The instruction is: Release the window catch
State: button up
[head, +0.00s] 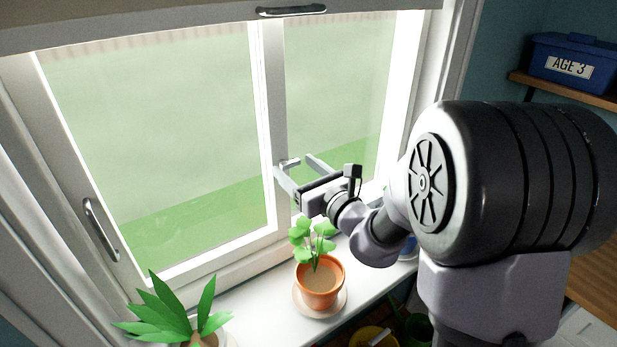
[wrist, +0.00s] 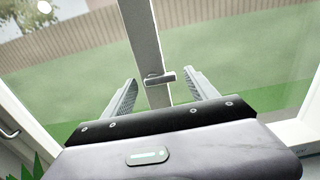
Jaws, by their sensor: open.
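The window catch (head: 290,162) is a small pale grey lever on the white middle post of the window, in the head view. In the wrist view the catch (wrist: 160,79) shows as a short bar across the post, between and beyond my fingertips. My gripper (head: 298,174) is open and empty, close in front of the post at the catch's height. In the wrist view my gripper's fingers (wrist: 163,88) stand apart on either side of the post. No contact with the catch shows.
A potted clover-like plant (head: 320,280) stands on the white sill (head: 262,318) below my gripper. A spiky plant (head: 175,312) is at the lower left. A grey handle (head: 101,229) is on the left frame. A blind (head: 180,22) hangs above. A blue box (head: 573,66) sits on a shelf at right.

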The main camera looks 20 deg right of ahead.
jog(key=b+v, duration=1)
jog(key=v, duration=0.7)
jog(key=shift+a, duration=0.1)
